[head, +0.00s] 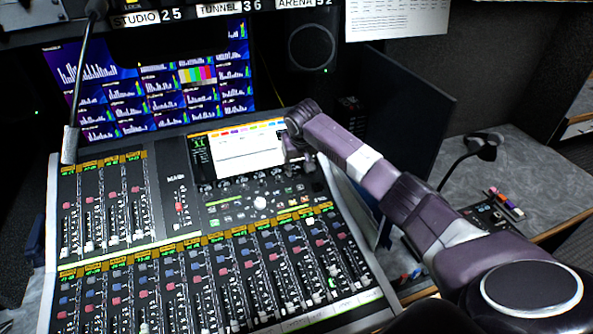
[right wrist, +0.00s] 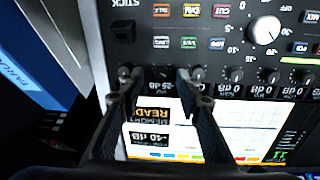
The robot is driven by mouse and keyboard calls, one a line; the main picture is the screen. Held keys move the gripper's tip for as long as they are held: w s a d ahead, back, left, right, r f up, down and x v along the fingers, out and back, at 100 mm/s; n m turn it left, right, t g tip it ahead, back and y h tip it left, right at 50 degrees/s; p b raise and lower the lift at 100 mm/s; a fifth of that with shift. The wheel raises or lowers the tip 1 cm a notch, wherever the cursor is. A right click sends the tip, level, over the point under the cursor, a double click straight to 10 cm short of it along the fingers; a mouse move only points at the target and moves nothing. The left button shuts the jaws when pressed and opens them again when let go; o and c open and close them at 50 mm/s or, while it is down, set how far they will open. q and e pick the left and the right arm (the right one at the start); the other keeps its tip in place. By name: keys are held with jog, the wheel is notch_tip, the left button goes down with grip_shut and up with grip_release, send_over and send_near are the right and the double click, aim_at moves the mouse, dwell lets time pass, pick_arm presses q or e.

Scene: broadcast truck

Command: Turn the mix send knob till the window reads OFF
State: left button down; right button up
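The mixing console (head: 165,205) has a screen (head: 245,147) with a row of small dark knobs below it. My right gripper (head: 293,148) is at the screen's right edge. Its two fingertips (right wrist: 160,77) are spread apart on either side of a small dark knob (right wrist: 160,72) in that row. I cannot tell whether they touch it, and its label is not legible. My left gripper is not in view.
A large white knob (right wrist: 265,30) and lit buttons are near the row. Faders fill the console's front and left. A thin lamp (head: 75,120) rises at left. A dark monitor panel (head: 405,115) stands right of my arm. Monitors (head: 150,85) are behind.

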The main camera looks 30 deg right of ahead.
aim_at(296, 174)
jog(key=x, duration=0.2)
jog(key=shift+w+f, duration=0.3)
jog(key=shift+w, duration=0.05)
jog(key=shift+d+f, duration=0.15)
jog(key=shift+f, duration=0.2)
jog(key=shift+w, duration=0.1)
jog(key=shift+c, duration=0.8)
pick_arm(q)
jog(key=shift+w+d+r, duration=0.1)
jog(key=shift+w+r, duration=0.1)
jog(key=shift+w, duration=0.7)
pick_arm(e)
grip_shut()
